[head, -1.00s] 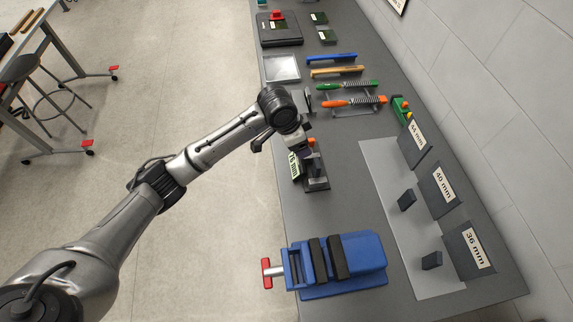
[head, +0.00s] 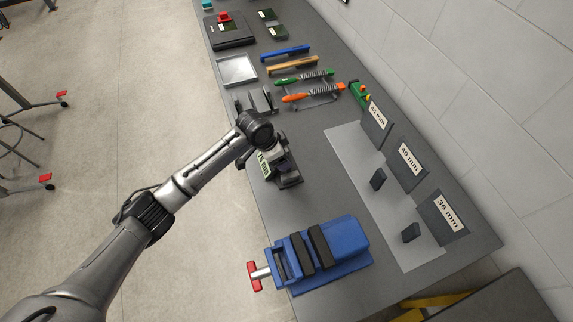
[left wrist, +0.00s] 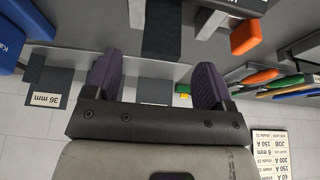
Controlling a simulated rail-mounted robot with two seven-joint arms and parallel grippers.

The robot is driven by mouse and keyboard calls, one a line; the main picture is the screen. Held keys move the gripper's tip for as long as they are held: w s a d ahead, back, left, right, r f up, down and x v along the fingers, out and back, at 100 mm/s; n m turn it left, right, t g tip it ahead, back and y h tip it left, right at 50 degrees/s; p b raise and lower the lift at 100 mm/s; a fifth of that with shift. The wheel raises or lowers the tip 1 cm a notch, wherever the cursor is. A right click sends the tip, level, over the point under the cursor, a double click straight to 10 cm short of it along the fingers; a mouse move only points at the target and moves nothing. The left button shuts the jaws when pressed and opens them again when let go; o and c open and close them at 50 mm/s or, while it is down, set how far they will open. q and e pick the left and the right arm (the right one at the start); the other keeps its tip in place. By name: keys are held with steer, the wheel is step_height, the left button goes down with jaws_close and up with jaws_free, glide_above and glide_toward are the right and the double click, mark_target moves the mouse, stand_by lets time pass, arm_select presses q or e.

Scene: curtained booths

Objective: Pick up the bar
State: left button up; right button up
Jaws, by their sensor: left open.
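My left gripper (head: 277,155) is over the near edge of the workbench, at a small dark stand (head: 289,180) with a white millimetre label (head: 264,163). In the left wrist view its two purple-grey fingers (left wrist: 157,80) are apart. A dark upright piece (left wrist: 162,28) shows beyond the gap between them; I cannot tell whether it is the bar or part of the stand, and I see no contact. The wrist hides part of the stand in the head view. Two short dark blocks (head: 378,179) (head: 410,233) stand on a pale plate (head: 350,150). My right gripper is not in view.
A blue vise (head: 345,245) with a red-ended handle sits nearer on the bench. Dark cards marked 40 mm (head: 408,164) and 36 mm (head: 442,217) stand by the wall. Files with green and orange handles (head: 300,97) and a square tray (head: 237,71) lie farther back.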

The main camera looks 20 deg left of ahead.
arm_select(q)
steer(key=shift+w+x, duration=0.15)
steer(key=shift+x, duration=1.05)
steer(key=shift+w+x, duration=0.15)
steer(key=shift+x, duration=1.05)
steer(key=shift+d+r, duration=0.1)
steer(key=shift+r, duration=0.05)
steer(key=c, duration=1.3)
steer(key=shift+r, duration=0.1)
jaws_close()
